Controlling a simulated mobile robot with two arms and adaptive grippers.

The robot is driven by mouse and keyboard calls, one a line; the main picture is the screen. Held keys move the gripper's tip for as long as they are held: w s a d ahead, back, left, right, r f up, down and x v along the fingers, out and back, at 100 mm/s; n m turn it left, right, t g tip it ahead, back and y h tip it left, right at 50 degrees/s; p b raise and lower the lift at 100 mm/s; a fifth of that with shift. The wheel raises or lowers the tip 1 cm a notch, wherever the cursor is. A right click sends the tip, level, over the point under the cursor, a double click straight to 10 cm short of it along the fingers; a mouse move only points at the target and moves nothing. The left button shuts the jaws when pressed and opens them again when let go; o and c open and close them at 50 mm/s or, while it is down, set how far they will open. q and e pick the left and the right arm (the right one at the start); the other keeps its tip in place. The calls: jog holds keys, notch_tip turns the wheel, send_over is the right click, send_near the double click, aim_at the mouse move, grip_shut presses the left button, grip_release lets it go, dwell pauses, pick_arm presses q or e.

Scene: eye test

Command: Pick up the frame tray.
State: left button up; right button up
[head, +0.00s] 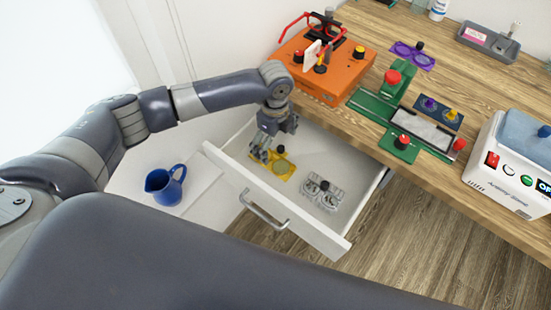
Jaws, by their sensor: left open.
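A yellow flat piece shaped like a spectacle frame, with a dark knob (285,168), lies in the open white drawer (225,160). It looks the likeliest frame tray, but I cannot be sure. My left gripper (264,150) is open, just left of and above this yellow piece, and partly covers its left end. I cannot tell whether they touch. A similar purple piece with a dark knob (413,58) lies on the wooden desk. My right gripper is not in view.
A clear lens holder (322,194) lies right of the yellow piece in the drawer. The drawer front with its handle (262,211) stands nearest me. On the desk are an orange device (345,75), a green fixture (376,106) and a white machine (510,160). A blue jug (163,187) stands left.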

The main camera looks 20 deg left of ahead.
aim_at(275, 159)
pick_arm(q)
jog(key=shift+w+f, duration=0.1)
jog(key=shift+f, duration=0.65)
jog(key=f+p, duration=0.1)
jog(key=f, duration=0.3)
jog(key=shift+s+f, duration=0.2)
jog(key=shift+f, duration=0.2)
jog(key=shift+w, duration=0.1)
jog(key=shift+c, duration=1.4)
jog(key=c, duration=0.9)
jog(key=shift+c, duration=0.6)
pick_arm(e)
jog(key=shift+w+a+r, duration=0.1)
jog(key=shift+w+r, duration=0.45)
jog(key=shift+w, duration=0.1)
